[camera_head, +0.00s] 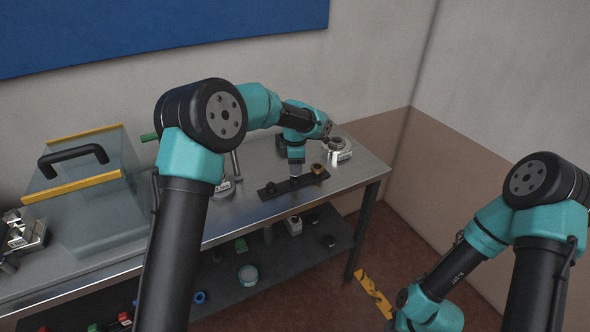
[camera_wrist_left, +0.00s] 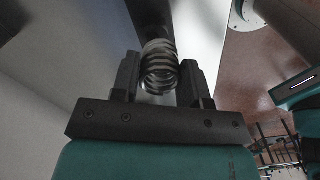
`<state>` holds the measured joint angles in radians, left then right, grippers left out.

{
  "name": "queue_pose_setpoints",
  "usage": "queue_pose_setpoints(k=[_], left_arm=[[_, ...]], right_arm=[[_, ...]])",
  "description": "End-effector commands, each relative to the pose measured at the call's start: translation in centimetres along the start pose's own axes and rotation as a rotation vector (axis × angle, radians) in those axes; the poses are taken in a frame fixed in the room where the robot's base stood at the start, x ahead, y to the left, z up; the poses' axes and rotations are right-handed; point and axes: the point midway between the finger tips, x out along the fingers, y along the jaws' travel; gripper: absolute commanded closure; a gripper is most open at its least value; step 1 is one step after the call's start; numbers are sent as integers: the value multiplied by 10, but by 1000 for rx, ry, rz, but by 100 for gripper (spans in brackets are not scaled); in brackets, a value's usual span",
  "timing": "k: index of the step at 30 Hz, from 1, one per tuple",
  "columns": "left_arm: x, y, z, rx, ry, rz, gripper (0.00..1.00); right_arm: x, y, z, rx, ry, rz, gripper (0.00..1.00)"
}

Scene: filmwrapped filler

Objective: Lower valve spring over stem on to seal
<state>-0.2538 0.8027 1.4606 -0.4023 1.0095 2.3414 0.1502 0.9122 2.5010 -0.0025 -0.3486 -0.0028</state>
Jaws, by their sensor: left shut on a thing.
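My left gripper (camera_head: 296,175) points down over a dark strip-shaped plate (camera_head: 283,190) on the metal bench. In the left wrist view my left gripper (camera_wrist_left: 160,78) is shut on a coiled metal valve spring (camera_wrist_left: 159,62), held across its coils between the two black fingers. In the head view the spring is too small to make out. A small dark knob and a brownish round piece (camera_head: 317,169) sit on the plate, either side of the gripper. I cannot make out the stem or the seal. Only links of my right arm show; its gripper is out of view.
A clear box (camera_head: 85,195) with yellow edges and a black handle stands on the left of the bench (camera_head: 262,222). A white-labelled holder (camera_head: 338,155) is at the back right. Another labelled piece (camera_head: 226,187) stands left of the plate. A lower shelf holds several small items.

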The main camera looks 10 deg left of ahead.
Motion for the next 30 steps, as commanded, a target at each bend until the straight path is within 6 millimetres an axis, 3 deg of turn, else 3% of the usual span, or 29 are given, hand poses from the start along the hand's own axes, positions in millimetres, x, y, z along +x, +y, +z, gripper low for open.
queue_pose_setpoints(k=[3, 11, 24, 30], left_arm=[[-12, -1, 0, 0, -1, 1, 82], [-14, -32, -3, 2, 0, 1, 82], [-22, -125, -10, 2, 0, 2, 82], [-24, -152, -12, 1, -1, 2, 82]], right_arm=[[0, 0, 0, 0, 0, 0, 57], [0, 0, 0, 0, 0, 0, 57], [0, 0, 0, 0, 0, 0, 57], [0, 0, 0, 0, 0, 0, 57]])
